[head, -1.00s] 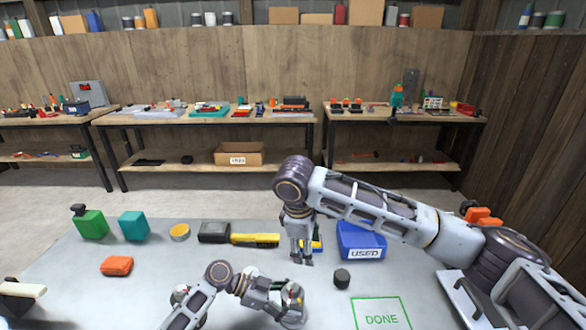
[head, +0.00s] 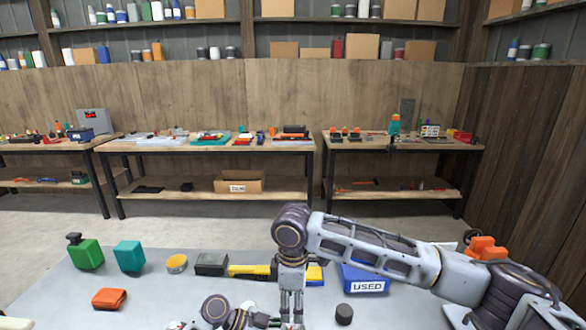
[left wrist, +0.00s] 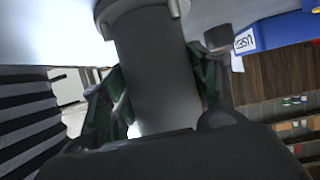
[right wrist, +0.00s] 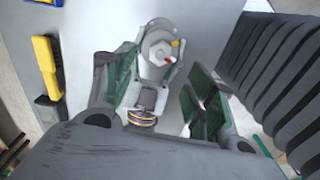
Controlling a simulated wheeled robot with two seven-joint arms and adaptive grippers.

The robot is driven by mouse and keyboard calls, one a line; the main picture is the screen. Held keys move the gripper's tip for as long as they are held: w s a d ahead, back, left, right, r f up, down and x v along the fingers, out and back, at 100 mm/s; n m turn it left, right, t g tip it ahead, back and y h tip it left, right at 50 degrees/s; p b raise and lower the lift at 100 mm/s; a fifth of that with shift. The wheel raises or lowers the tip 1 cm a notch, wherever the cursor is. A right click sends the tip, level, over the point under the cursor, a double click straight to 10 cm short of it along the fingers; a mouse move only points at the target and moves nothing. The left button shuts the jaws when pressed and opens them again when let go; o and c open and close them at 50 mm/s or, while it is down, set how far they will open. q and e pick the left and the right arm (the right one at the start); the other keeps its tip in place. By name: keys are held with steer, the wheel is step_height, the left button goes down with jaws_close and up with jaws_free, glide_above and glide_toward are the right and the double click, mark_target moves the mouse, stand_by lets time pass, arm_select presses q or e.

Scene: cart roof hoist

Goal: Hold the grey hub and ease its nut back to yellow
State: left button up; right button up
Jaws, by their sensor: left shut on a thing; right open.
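The grey hub (left wrist: 160,70) is a thick upright cylinder between the green-padded fingers of my left gripper (left wrist: 163,95), which is shut on it. In the right wrist view the hub's top shows a pale nut (right wrist: 158,47), with a red mark and a yellow mark close together at its right side. I cannot tell whether the red mark meets the yellow. My right gripper (right wrist: 160,88) is open, its fingers apart, facing the hub from above without visible contact. In the head view the right gripper (head: 291,316) points down and the hub lies below the picture.
A blue bin marked USED (head: 365,281) stands behind and right of the right gripper. A dark small cylinder (head: 344,314) stands in front of it. An orange box (head: 109,298) lies left.

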mark_target(293, 326)
steer(key=shift+f, duration=0.15)
steer(key=shift+f, duration=3.7)
steer(key=c, duration=0.9)
steer(key=shift+c, duration=0.2)
steer(key=shift+n, duration=1.1)
steer(key=shift+c, duration=0.3)
